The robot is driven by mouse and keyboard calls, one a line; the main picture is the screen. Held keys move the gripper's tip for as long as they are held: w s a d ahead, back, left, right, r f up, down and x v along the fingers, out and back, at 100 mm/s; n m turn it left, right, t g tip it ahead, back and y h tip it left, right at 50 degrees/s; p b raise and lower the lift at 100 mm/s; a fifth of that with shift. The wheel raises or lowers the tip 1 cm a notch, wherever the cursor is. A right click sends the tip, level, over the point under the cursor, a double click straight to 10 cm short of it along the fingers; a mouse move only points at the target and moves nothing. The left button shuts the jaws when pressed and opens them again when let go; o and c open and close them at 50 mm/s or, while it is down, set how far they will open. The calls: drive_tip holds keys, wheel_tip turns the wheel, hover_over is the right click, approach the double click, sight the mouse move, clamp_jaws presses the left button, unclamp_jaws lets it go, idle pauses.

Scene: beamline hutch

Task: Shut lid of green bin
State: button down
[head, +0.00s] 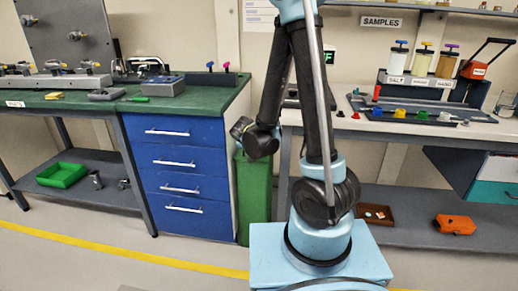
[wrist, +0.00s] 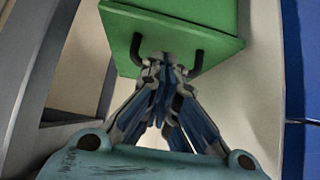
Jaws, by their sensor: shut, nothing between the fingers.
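The green bin (head: 254,200) stands on the floor between the blue drawers and the right-hand bench, partly behind my arm. Its top is largely hidden in the head view. In the wrist view, a green panel of the bin (wrist: 185,22) fills the upper middle, with a dark handle (wrist: 197,59) on it. My gripper (wrist: 164,62) is shut and empty, with its fingertips in front of the handle's middle. I cannot tell whether they touch it. My fingers are not clearly visible in the head view. The lid's angle cannot be read clearly.
Blue drawers (head: 181,180) stand close to the bin's left, under a green-topped bench (head: 200,95). The right bench's leg (head: 284,175) is close on the other side. An open green tray (head: 62,175) lies on the left lower shelf. Floor in front is clear.

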drive_tip(key=shift+d+f, duration=0.25)
idle(0.4)
drive_tip(key=shift+r, duration=0.1)
drive_tip(key=shift+w+d+r, duration=0.1)
drive_tip(key=shift+w+r, duration=0.1)
drive_tip(key=shift+r, duration=0.7)
drive_tip(key=shift+w+d+r, duration=0.1)
drive_tip(key=shift+w+r, duration=0.1)
drive_tip(key=shift+r, duration=0.65)
drive_tip(key=s+a+f, duration=0.1)
drive_tip(key=s+a, duration=0.1)
drive_tip(key=s, duration=0.8)
drive_tip(key=s+d+r+g, duration=0.2)
drive_tip(key=s+d, duration=0.1)
drive_tip(key=d, duration=0.4)
drive_tip(key=s+d+r+g, duration=0.1)
drive_tip(key=s+d+g, duration=0.15)
drive_tip(key=d, duration=0.55)
drive_tip(key=s+d+r+n+g, duration=0.1)
drive_tip(key=s+d, duration=0.1)
drive_tip(key=s, duration=0.4)
drive_tip(key=s+d+n+g+y, duration=0.1)
drive_tip(key=s+d, duration=0.2)
drive_tip(key=s, duration=0.4)
drive_tip(key=shift+s+r+y, duration=0.25)
drive_tip(key=shift+r+y, duration=0.05)
drive_tip(key=shift+r, duration=0.05)
